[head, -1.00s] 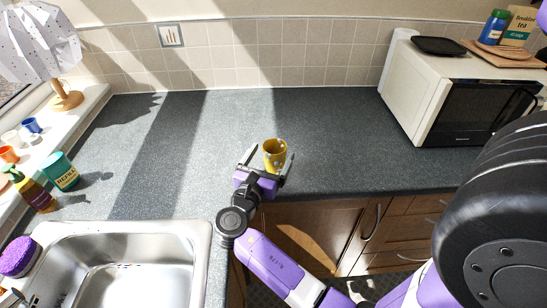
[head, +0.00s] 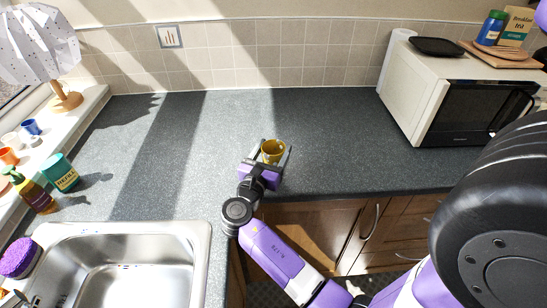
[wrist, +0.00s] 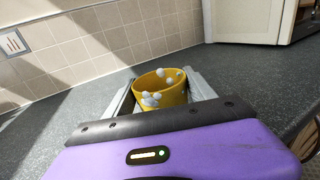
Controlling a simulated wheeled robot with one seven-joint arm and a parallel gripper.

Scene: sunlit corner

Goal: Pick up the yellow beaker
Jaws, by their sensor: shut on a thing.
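The yellow beaker (head: 273,151) stands upright near the front edge of the dark countertop, and pale dots show on its side. My gripper (head: 271,158) reaches over the counter from the front with a finger on each side of the beaker, and it is shut on it. In the wrist view the beaker (wrist: 161,90) sits between the two grey fingers, its lower part hidden behind the purple gripper body. I cannot tell whether its base touches the counter.
A steel sink (head: 120,262) is at the front left. A green tub (head: 62,173) and a pump bottle (head: 34,192) stand at the left. A microwave (head: 455,95) stands at the right. The counter (head: 325,125) behind and beside the beaker is clear.

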